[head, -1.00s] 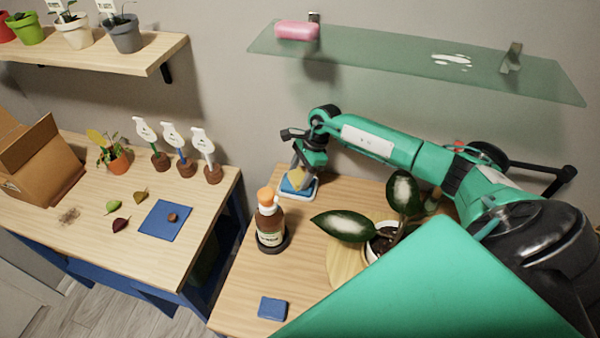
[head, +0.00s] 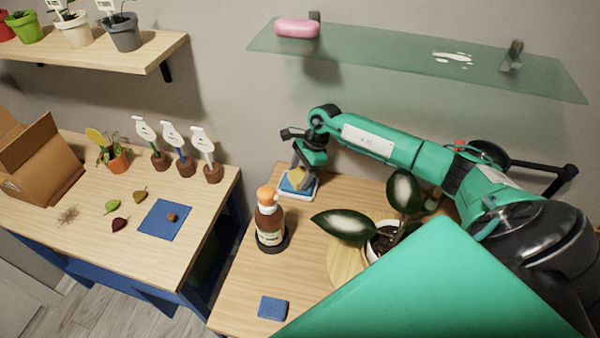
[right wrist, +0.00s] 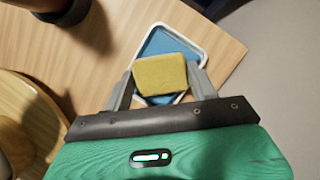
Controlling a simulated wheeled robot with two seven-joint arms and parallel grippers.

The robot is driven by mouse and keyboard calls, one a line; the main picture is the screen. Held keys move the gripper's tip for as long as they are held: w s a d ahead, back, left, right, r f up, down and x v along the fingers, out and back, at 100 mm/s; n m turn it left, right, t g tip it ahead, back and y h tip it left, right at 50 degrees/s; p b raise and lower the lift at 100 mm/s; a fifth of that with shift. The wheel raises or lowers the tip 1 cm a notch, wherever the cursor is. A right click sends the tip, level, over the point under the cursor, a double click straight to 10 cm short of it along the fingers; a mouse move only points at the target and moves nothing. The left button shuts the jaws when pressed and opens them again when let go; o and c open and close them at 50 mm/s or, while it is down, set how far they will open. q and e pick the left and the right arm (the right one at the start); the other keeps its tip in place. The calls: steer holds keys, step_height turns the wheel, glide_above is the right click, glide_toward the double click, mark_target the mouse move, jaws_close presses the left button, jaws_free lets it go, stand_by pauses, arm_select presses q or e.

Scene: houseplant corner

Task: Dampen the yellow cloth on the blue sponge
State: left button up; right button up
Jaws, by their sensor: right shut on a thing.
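The yellow cloth (right wrist: 160,75) is a folded pad between the two fingers of my right gripper (right wrist: 158,84), which is shut on it. In the head view my right gripper (head: 300,178) points down at the back left of the near table, with a bit of the cloth showing. The blue sponge (right wrist: 172,42) lies in a white tray (right wrist: 203,52) directly below the cloth; it also shows in the head view (head: 288,187). The cloth covers part of the sponge; I cannot tell whether they touch. My left gripper is not in view.
A brown bottle with an orange top (head: 270,222) stands in front of the tray. A potted plant (head: 385,240) is to the right, under my arm. A glass shelf (head: 400,62) hangs above.

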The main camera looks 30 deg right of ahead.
mark_target(300, 175)
steer(key=shift+f+b, duration=0.1)
steer(key=shift+b, duration=0.2)
stand_by(1.0)
steer(key=shift+r+p, duration=1.15)
steer(key=shift+r, duration=2.45)
